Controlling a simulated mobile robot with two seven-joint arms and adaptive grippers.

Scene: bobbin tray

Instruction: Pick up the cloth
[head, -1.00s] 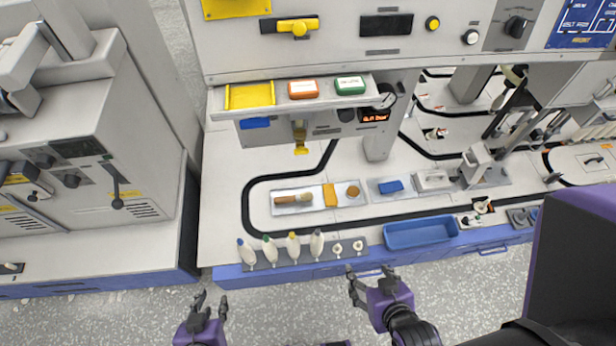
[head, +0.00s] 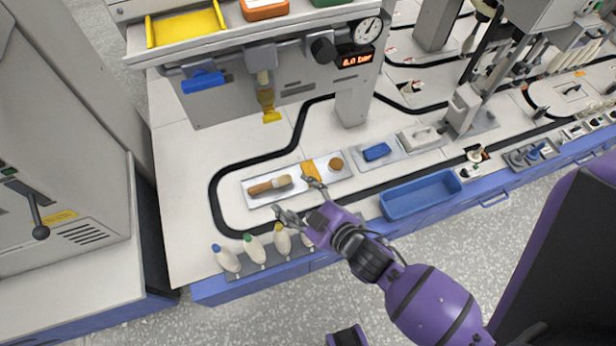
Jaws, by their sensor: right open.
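The cloth (head: 309,169), a small orange-yellow folded piece, lies in the shallow metal tray (head: 257,201) on the white worktop, between a wooden-handled brush (head: 270,186) and a round tan piece (head: 336,164). My right gripper (head: 296,197) is open, with its fingers spread just in front of the tray. One fingertip appears close to the near end of the cloth; I cannot tell whether it touches. Nothing shows between the fingers.
Several white bottles (head: 226,259) with coloured caps stand in a rack at the front edge, left of my right gripper. A blue bin (head: 420,196) lies to the right. A blue block (head: 376,152) sits right of the tray. A dispenser (head: 266,98) hangs above.

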